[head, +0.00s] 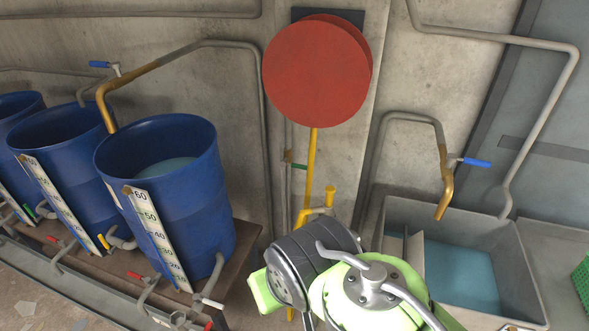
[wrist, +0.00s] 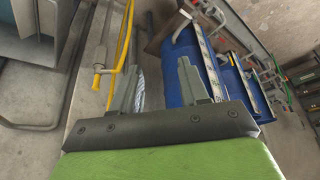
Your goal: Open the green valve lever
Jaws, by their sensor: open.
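A small green lever (head: 298,166) sits on a thin grey pipe behind the yellow pole in the head view. A second green lever (head: 41,205) shows low by the blue barrels at the left. I cannot tell which one the task means. In the head view my arm hides the gripper's fingers.
Several blue barrels (head: 185,178) with scales stand on a bench at the left. A grey water tank (head: 520,270) is at the right, below a blue lever (head: 477,162). Grey pipes run along the wall.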

